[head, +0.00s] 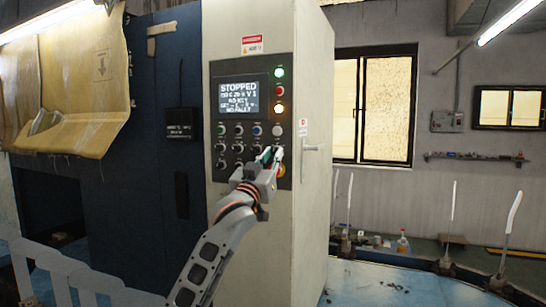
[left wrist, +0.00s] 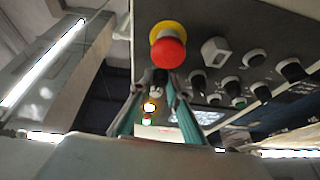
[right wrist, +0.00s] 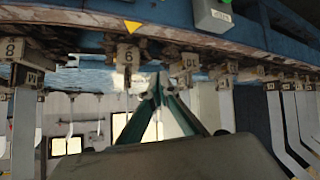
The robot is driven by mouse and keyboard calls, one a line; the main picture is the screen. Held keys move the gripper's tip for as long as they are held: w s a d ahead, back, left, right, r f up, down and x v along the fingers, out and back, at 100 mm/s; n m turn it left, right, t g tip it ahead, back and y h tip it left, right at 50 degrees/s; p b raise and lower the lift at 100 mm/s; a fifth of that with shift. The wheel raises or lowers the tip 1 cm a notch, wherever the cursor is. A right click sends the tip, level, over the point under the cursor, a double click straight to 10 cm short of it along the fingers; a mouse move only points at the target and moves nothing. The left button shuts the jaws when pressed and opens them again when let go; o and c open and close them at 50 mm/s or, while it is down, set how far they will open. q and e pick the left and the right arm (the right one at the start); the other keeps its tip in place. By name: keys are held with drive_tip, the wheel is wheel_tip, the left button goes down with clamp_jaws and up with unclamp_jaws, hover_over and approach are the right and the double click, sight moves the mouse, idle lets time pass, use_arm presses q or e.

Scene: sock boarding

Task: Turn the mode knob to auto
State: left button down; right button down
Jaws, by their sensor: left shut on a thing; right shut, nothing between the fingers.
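My left gripper (head: 268,156) is at the lower right of the control panel (head: 228,167) in the head view. In the left wrist view its fingers (left wrist: 160,88) are shut on a dark knob (left wrist: 160,76), just beside the red emergency stop (left wrist: 168,52) with its yellow collar. The knob's pointer and label are hidden, so its setting cannot be read. The panel screen (head: 243,97) reads STOPPED at the top; its other lines are blurred. My right gripper (right wrist: 158,85) shows only in the right wrist view, shut and empty.
Several other knobs (head: 238,130) sit in rows left of my left gripper. A door handle (head: 313,147) sticks out at right.

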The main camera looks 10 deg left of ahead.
use_arm(q)
drive_tip(key=m+h, duration=0.1)
drive_tip(key=m, duration=0.1)
drive_tip(key=m+g+h, duration=0.1)
drive_tip(key=m+h, duration=0.1)
drive_tip(key=m, duration=0.1)
drive_tip(key=m+h, duration=0.1)
drive_tip(key=m, duration=0.2)
drive_tip(key=shift+a+g, duration=0.3)
drive_tip(key=shift+m, duration=0.4)
drive_tip(key=c, duration=1.9)
unclamp_jaws()
drive_tip(key=v, duration=1.2)
drive_tip(key=shift+w+f, duration=0.1)
